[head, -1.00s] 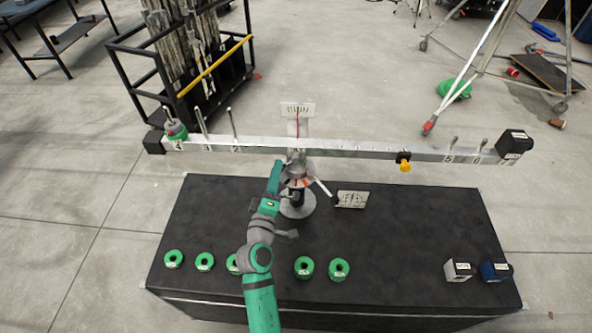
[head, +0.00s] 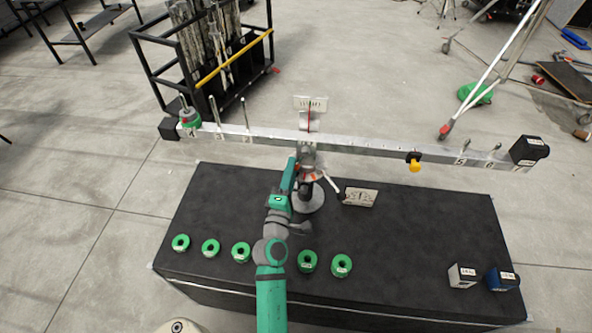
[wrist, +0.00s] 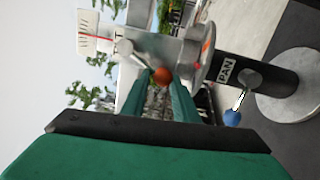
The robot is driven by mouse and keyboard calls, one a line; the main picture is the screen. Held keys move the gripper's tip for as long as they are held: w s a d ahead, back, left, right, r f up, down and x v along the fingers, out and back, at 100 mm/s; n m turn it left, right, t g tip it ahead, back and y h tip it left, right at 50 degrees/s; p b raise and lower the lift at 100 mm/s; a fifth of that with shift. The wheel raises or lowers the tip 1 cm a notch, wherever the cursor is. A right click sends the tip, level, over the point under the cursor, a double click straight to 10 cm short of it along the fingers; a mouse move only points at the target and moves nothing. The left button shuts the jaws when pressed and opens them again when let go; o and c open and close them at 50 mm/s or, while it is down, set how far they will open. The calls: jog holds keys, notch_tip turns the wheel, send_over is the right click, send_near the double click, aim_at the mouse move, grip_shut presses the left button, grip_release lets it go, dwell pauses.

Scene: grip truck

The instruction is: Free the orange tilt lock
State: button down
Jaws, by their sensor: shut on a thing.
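The orange tilt lock (wrist: 162,77) shows in the wrist view as a small round orange knob between the tips of my gripper (wrist: 163,84). The teal fingers are shut on it. In the head view my gripper (head: 295,163) is at the grey pivot head under the middle of the long beam (head: 350,148); the fingertips and their contact with the knob are too small to make out there. The pivot stands on a round grey base (head: 308,199) on the black table. The knob's stem and far side are hidden.
A lever with a blue knob (wrist: 232,118) sits beside the PAN label. The beam carries a green weight (head: 189,117) at left and a yellow-knobbed slider (head: 414,165). Green rings (head: 307,261) line the table's front (head: 425,235); two small blocks (head: 462,276) stand at right.

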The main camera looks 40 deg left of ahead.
jog(key=shift+w+d+r, duration=0.3)
jog(key=shift+r, duration=0.1)
jog(key=c, duration=1.3)
grip_release()
jog(key=shift+c, duration=0.2)
jog(key=shift+s+a+f, duration=0.1)
jog(key=shift+s, duration=0.05)
jog(key=shift+s+a+f, duration=0.1)
jog(key=shift+a+f, duration=0.05)
jog(key=v, duration=1)
jog(key=shift+s+d, duration=0.2)
jog(key=shift+s, duration=0.15)
jog(key=shift+f, duration=0.1)
